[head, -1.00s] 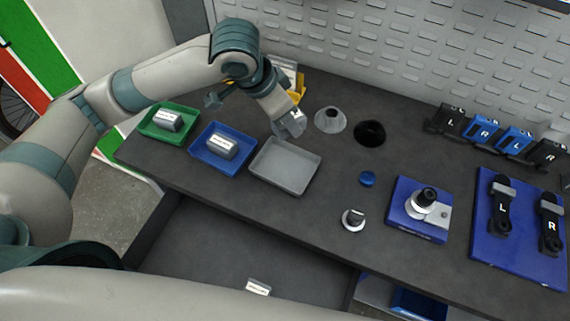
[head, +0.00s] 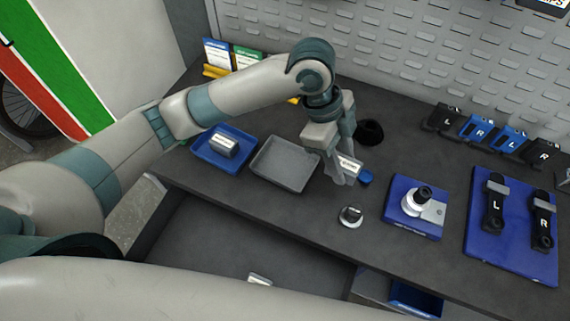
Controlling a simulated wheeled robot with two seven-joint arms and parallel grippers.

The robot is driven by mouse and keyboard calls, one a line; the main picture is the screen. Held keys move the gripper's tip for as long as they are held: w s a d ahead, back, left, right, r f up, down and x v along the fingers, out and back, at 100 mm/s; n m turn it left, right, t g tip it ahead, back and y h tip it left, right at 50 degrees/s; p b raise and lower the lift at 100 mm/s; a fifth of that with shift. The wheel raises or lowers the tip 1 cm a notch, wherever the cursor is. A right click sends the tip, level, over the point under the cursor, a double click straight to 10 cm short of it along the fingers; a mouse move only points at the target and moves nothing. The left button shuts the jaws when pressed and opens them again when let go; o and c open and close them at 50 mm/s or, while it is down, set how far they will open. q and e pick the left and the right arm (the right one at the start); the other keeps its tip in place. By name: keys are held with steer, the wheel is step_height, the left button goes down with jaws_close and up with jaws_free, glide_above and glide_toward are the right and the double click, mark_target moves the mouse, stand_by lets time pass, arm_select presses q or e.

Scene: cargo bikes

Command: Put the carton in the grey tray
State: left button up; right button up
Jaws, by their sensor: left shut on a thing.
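My left gripper (head: 342,168) points down over the bench, to the right of the grey tray. It is shut on a small pale carton (head: 348,164) with a white label, partly hidden by the fingers. The carton appears to be above the bench, near the blue round cap; its exact height is hard to tell. The grey tray (head: 268,176) is empty and stands to the left of the gripper. My right gripper is not in view.
A blue tray (head: 207,158) holding a silver can (head: 223,145) stands left of the grey tray. Close by are a blue cap (head: 366,177), a dark hole (head: 369,132) and a small silver-and-black part (head: 351,215). A blue fixture (head: 408,226) stands further right.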

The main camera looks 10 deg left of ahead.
arm_select(q)
steer(key=w+a+f+p, duration=0.1)
steer(key=a+f, duration=0.1)
steer(key=a, duration=0.1)
steer(key=w+a+f+p, duration=0.1)
steer(key=a+f+p, duration=0.1)
steer(key=a, duration=0.2)
steer(key=w+a+f+p, duration=0.1)
steer(key=w+a+f, duration=0.1)
steer(key=a, duration=0.2)
steer(key=shift+f, duration=0.5)
steer(key=shift+f+p, duration=1.05)
steer(key=shift+f, duration=0.95)
steer(key=shift+f, duration=0.15)
steer(key=o, duration=1.1)
